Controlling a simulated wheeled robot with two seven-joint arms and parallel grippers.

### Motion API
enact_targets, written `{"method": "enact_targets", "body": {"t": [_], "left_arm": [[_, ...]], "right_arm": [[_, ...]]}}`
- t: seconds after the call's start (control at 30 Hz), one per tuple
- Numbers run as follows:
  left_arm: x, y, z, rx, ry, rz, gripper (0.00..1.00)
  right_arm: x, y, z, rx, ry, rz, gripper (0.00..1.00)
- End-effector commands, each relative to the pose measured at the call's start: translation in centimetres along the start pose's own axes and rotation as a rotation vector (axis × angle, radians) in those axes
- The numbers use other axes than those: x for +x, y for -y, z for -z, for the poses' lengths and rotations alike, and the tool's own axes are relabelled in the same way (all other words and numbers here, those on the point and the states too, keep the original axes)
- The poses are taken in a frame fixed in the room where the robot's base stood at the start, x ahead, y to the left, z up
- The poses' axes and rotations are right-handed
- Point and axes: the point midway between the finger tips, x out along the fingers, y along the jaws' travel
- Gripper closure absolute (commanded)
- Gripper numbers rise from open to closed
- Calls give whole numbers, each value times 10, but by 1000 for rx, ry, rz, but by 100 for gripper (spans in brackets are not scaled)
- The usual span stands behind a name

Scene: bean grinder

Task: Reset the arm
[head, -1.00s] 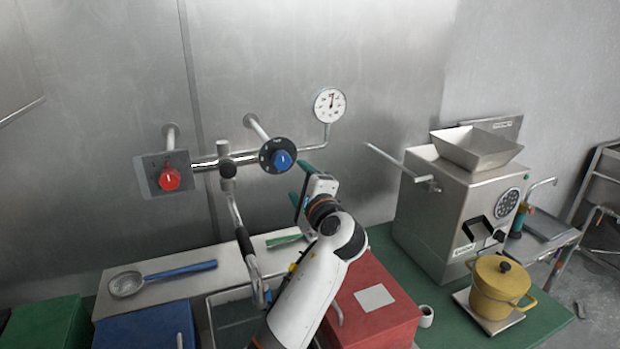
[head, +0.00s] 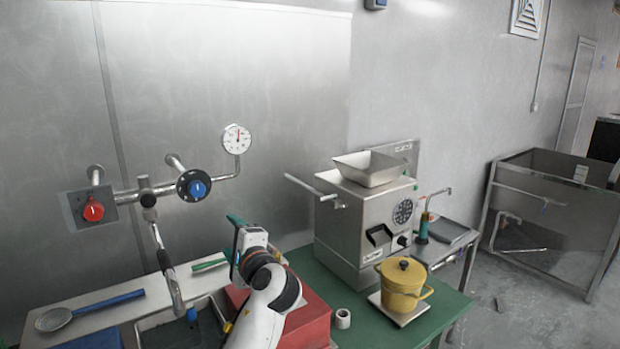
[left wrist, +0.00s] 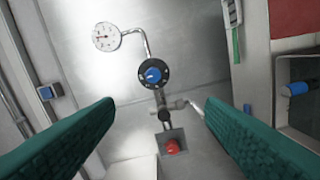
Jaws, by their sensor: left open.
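My left arm comes up from the bottom of the head view, and its gripper (head: 234,236) is open above the counter, in front of the wall pipes. In the left wrist view the two green fingers (left wrist: 160,135) stand wide apart with nothing between them. Beyond them are the blue knob (left wrist: 152,75) and the red knob (left wrist: 173,147) on the wall pipe. The blue knob (head: 197,189) and red knob (head: 93,211) also show in the head view, left of the gripper. My right gripper is not in view.
A red box (head: 310,318) sits close behind and beside my left arm. The steel grinder (head: 352,235) stands to the right, with a yellow pot (head: 402,290) in front of it. A faucet (head: 165,262) rises over the sink at left. Open floor (head: 530,315) lies at the right.

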Motion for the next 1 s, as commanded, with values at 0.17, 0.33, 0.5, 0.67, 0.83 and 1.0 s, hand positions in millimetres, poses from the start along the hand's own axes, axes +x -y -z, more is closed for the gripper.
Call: {"method": "enact_targets", "body": {"t": [0.17,0.33,0.5,0.67,0.83,1.0], "left_arm": [[-3,33,5,-60,17,68,36],[-10,74,13,-143,37,160,36],[-25,131,26,-261,54,294,36],[-57,207,49,-425,55,485,36],[-130,300,93,-667,7,781,36],[-194,344,129,-832,-61,997,36]], "right_arm": [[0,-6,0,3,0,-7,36],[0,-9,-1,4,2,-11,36],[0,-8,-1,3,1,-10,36],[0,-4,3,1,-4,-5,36],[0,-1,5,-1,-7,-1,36],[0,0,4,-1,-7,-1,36]]}}
